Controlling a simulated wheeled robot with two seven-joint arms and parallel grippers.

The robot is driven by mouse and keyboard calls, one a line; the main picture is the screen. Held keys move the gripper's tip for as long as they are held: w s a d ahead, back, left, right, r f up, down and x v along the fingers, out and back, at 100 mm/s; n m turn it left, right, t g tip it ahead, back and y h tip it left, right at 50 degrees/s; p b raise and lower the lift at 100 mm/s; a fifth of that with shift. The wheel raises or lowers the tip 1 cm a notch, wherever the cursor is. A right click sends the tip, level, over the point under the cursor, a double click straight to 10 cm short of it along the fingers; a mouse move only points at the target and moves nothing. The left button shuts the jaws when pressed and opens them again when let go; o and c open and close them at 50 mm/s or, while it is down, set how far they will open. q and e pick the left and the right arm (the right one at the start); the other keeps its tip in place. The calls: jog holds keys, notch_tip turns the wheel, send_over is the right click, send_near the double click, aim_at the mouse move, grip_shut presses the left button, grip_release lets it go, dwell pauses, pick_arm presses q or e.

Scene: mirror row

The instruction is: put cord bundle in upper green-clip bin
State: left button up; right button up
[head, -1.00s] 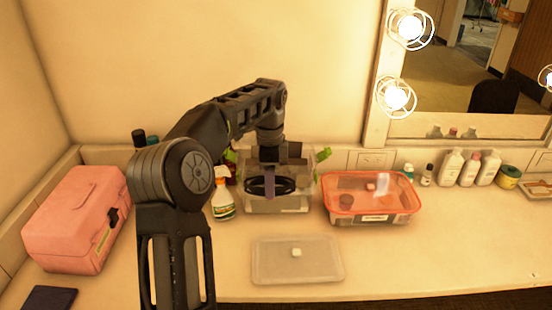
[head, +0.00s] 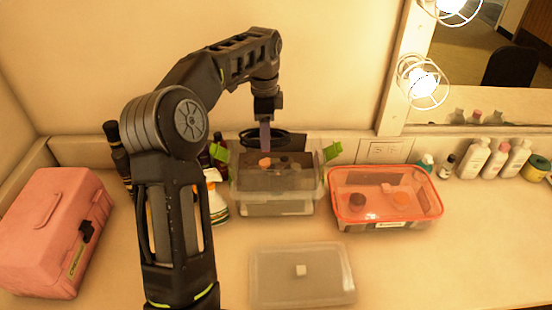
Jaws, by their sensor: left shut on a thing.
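The cord bundle (head: 292,138) is a black coiled loop. My left gripper (head: 265,128) points down and is shut on it, holding it up near the back rim of the upper green-clip bin. This clear bin (head: 290,184) has bright green clips at its two sides and stands on another clear bin (head: 262,209). An orange piece and dark pieces show inside the upper bin. The cord looks level with or above the bin's rim, and I cannot tell exactly how far over the opening it is. My right gripper is out of view.
A clear bin with an orange-red rim (head: 436,212) stands to the right. A clear lid (head: 325,285) with a pale knob lies in front. A pink case (head: 40,225) stands left. Bottles, partly behind my arm, stand left of the stack; several more (head: 475,158) stand right by the mirror.

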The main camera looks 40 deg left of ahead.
aim_at(266, 161)
pick_arm(q)
notch_tip(266, 161, down, 3)
jog(key=shift+b, duration=0.8)
notch_tip(266, 161, down, 2)
jog(key=shift+f+p, duration=0.15)
jog(key=shift+p, duration=0.4)
jog(key=shift+f, duration=0.5)
notch_tip(266, 161, down, 3)
jog(key=shift+f+p, duration=0.1)
jog(key=shift+p, duration=0.4)
jog(key=shift+f, duration=0.25)
